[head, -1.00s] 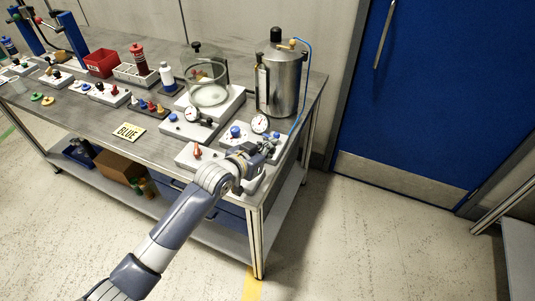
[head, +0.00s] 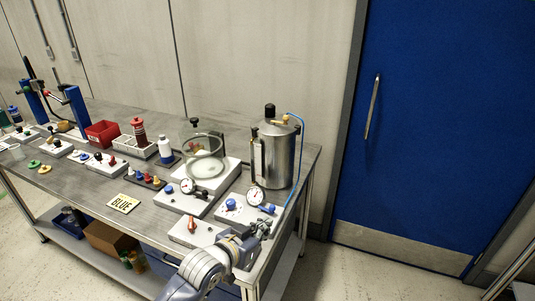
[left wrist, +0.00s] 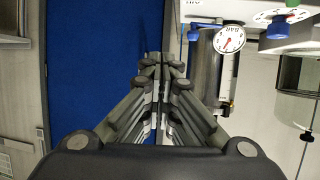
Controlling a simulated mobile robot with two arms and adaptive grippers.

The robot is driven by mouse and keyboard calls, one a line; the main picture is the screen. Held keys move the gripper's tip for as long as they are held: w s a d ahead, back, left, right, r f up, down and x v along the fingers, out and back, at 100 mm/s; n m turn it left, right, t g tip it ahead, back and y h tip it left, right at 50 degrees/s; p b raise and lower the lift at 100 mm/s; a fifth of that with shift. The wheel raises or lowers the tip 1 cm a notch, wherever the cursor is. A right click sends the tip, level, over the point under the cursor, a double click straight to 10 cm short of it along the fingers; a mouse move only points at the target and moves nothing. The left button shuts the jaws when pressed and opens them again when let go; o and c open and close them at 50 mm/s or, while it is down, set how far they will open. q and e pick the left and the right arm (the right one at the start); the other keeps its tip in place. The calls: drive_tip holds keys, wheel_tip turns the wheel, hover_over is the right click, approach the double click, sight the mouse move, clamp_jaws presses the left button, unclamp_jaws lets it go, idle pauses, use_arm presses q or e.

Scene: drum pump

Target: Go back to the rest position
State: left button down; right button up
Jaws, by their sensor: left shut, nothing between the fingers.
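My left gripper (head: 262,229) is at the right front corner of the steel bench (head: 85,183), just in front of the white board with a dial gauge (head: 255,196) and blue knobs. In the left wrist view its fingers (left wrist: 161,62) are closed together with nothing between them. I cannot tell from the head view whether it touches the board. My right gripper is in neither view.
The steel drum (head: 276,155) with a blue hose stands behind the gauge board. A blue door (head: 430,130) is at the right.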

use_arm(q)
drive_tip(key=s+a+f+n+g+y, duration=0.15)
drive_tip(key=s+a+f+g, duration=0.35)
drive_tip(key=s, duration=0.6)
drive_tip(key=s+a+f+n+y, duration=0.1)
drive_tip(key=s+a+f+y, duration=0.2)
drive_tip(key=s+a, duration=0.6)
drive_tip(key=s+a+f+n+g+y, duration=0.2)
drive_tip(key=s+a+f+g, duration=0.15)
drive_tip(key=s, duration=0.95)
wheel_tip(320, 180, down, 28)
drive_tip(key=s, duration=0.3)
drive_tip(key=s+a+f+g, duration=0.1)
drive_tip(key=s+a+f, duration=0.1)
drive_tip(key=s+f, duration=0.5)
drive_tip(key=s+a+f+g, duration=0.1)
drive_tip(key=s+f, duration=0.7)
drive_tip(key=s, duration=0.1)
drive_tip(key=shift+a+f+m+b, duration=0.25)
drive_tip(key=shift+a+m+b, duration=0.1)
drive_tip(key=shift+a+b, duration=0.1)
drive_tip(key=shift+y, duration=0.25)
